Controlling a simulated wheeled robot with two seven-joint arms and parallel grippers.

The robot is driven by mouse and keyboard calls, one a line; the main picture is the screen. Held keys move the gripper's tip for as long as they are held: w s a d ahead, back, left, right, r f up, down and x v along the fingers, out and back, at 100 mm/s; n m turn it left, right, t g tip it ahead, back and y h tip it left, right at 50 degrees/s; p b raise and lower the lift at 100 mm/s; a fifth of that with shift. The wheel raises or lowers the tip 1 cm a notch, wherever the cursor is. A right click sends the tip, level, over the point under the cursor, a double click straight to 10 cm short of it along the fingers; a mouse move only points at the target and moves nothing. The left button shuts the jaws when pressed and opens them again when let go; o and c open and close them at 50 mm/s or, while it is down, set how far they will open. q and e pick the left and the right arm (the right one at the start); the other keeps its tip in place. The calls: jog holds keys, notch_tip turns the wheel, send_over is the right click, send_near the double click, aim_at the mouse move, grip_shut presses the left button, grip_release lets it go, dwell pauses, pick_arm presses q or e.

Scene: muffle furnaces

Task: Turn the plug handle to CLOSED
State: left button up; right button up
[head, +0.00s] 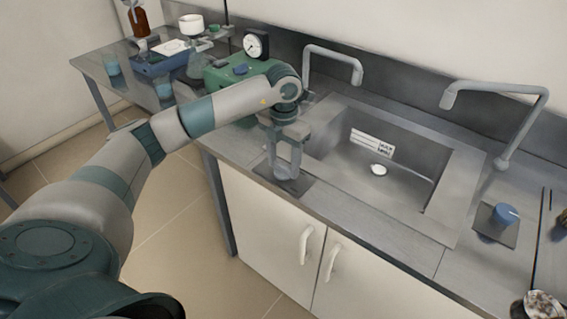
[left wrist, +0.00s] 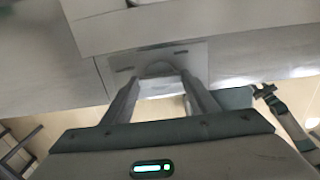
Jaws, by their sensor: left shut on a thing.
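My left gripper (head: 285,171) points down at the counter just left of the sink, over a grey plate (head: 302,187). In the left wrist view the gripper (left wrist: 160,82) has its two fingers on either side of a rounded grey handle (left wrist: 158,69) on the plate (left wrist: 200,52), and is shut on it. Small dark marks on the plate are too blurred to read. The fingers hide most of the handle in the head view, so its turned position cannot be told. A round pale drain piece (head: 378,169) sits in the sink (head: 400,185). My right gripper is not in view.
Two grey taps (head: 333,56) (head: 500,91) stand behind the sink. A green device with a gauge (head: 256,44) is behind my arm. A blue knob (head: 506,213) sits on the counter to the right. White cabinet doors (head: 265,225) are below the counter.

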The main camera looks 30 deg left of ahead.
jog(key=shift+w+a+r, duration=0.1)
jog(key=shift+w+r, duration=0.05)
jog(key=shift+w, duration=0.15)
pick_arm(q)
jog(key=o, duration=1)
jog(key=shift+o, duration=0.2)
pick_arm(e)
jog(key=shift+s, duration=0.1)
pick_arm(q)
jog(key=shift+r, duration=0.15)
